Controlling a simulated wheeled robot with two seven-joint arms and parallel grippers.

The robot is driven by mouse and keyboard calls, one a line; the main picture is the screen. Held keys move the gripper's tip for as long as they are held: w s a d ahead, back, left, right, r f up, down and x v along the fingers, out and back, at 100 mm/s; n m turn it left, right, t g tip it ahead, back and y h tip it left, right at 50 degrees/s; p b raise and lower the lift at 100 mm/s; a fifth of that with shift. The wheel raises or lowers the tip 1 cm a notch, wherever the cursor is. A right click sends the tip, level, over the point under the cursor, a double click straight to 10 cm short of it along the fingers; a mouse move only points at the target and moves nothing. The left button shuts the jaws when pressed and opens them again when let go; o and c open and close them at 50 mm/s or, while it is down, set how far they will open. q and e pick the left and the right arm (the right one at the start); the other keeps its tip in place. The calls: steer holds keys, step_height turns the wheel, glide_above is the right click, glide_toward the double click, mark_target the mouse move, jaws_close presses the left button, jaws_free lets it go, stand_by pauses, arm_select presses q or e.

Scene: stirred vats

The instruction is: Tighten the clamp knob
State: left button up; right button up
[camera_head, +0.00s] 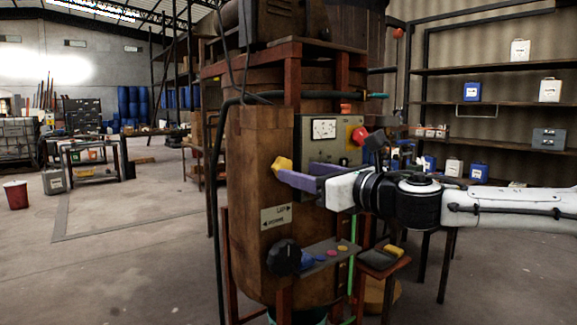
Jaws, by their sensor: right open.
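A black round knob (283,257) sits low on the front of the brown wooden vat (258,150). I cannot tell for sure that it is the clamp knob, or how tight it is. A small sign with arrows (276,216) is fixed above it. My right gripper (300,176) comes in from the right, with purple fingers pointing left. It is open, above the black knob and apart from it. A yellow piece (283,166) shows at the fingertips; I cannot tell whether it belongs to the gripper or the vat. My left gripper is out of view.
A small ledge with coloured buttons (331,253) juts out beside the black knob. A grey control panel (322,140) with a red button (360,136) is behind my right gripper. A stool (384,262) stands to the right. Open floor lies to the left.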

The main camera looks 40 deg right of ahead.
mark_target(285, 167)
steer(key=w, duration=0.1)
steer(key=w+p, duration=0.1)
steer(key=w, duration=0.2)
steer(key=shift+d+r+p, duration=0.1)
steer(key=shift+d+p, duration=0.15)
steer(key=shift+p, duration=0.05)
steer(key=shift+w+d+p, duration=0.1)
steer(key=shift+w+p, duration=0.3)
steer(key=shift+w, duration=0.55)
steer(key=c, duration=1)
steer(key=shift+c, duration=0.2)
